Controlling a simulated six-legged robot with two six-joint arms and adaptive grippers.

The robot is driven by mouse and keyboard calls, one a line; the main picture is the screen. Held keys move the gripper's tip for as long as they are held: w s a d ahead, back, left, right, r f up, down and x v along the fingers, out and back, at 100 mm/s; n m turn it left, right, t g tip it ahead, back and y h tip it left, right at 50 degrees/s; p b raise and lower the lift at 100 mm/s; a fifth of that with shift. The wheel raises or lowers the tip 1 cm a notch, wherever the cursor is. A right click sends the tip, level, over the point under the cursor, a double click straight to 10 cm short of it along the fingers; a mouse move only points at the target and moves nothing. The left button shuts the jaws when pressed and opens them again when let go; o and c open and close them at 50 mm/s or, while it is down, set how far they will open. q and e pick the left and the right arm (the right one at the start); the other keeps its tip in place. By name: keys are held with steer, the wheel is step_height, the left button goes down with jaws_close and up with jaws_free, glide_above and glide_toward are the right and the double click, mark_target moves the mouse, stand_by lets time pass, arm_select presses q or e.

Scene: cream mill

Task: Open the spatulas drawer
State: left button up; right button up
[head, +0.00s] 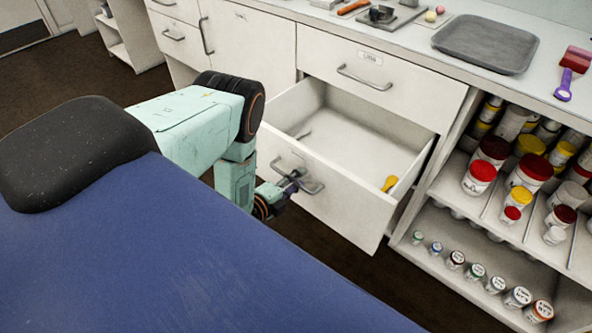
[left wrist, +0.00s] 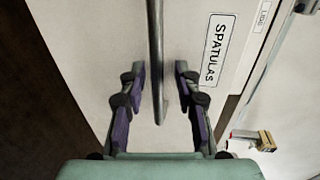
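The spatulas drawer (head: 345,212) stands pulled well out below another drawer, and its inside shows. A yellow item (head: 389,183) lies in its front right corner. The drawer's bar handle (head: 314,188) is on its front. My left gripper (head: 291,181) is at this handle. In the left wrist view the handle (left wrist: 155,50) runs between the two fingers of my left gripper (left wrist: 158,72), which are apart with gaps beside the bar. The SPATULAS label (left wrist: 215,49) is right of the handle there. My right gripper is not in view.
A closed drawer (head: 395,92) sits just above the open one. The counter holds a grey tray (head: 487,43) and a purple-handled tool (head: 563,88). Open shelves at the right hold several jars (head: 480,177). Dark floor (head: 325,240) lies under the drawer.

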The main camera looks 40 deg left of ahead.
arm_select(q)
steer(key=shift+f, duration=0.1)
steer(key=d+v, duration=0.1)
steer(key=v, duration=1.1)
steer(key=shift+a, duration=0.45)
